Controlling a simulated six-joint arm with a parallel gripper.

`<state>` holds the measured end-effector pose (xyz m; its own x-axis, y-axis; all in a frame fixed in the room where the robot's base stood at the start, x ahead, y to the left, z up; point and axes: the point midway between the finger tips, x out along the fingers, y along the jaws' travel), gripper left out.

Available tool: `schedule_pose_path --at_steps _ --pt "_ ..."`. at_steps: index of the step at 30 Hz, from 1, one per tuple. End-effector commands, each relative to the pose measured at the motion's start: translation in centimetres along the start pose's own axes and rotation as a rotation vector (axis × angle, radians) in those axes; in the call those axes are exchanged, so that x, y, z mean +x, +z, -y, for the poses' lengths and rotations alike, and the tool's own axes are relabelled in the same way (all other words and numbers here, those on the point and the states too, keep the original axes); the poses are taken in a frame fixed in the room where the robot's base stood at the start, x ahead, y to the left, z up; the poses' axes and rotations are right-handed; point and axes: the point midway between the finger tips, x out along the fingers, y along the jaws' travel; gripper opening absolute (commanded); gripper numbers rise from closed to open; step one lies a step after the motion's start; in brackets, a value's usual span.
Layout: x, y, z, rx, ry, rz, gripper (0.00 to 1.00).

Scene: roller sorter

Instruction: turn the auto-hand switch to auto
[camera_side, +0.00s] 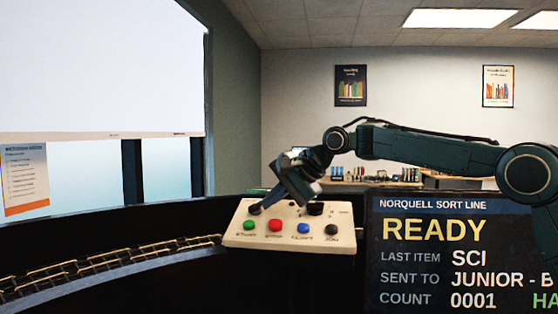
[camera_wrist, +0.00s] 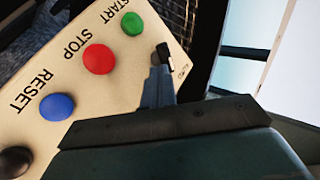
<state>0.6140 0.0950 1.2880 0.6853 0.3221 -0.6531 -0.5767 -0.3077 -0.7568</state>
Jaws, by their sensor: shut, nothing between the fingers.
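The cream control box (camera_side: 240,238) stands in the middle of the side view; its face (camera_wrist: 120,95) fills the left of the wrist view. My gripper (camera_side: 255,209) reaches down to the upper left of this face, above the green START button. Its narrow fingers (camera_wrist: 158,88) are shut with nothing between them. A small dark piece with a pale edge (camera_wrist: 166,54) shows at the fingertips, beside a small partly hidden label. It may be the auto-hand switch, but I cannot tell it from the fingertips, nor its setting. Contact is unclear.
The box has a green START button (camera_side: 250,225), a red STOP button (camera_side: 275,225), a blue RESET button (camera_side: 303,229) and a black JOG button (camera_side: 331,230). A screen (camera_side: 440,257) at right reads READY, with a cut-off green "HA". Rollers (camera_side: 110,263) lie left.

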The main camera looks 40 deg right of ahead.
Motion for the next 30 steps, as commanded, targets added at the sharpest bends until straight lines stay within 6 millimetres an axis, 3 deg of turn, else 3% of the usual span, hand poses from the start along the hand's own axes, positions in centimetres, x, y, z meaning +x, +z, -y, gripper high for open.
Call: schedule_pose_path --at_steps 6,30 --pt "0.1 -0.5 0.2 -0.066 0.028 0.059 0.00" --pt "1.0 -2.0 1.9 -0.061 0.026 0.056 0.00"
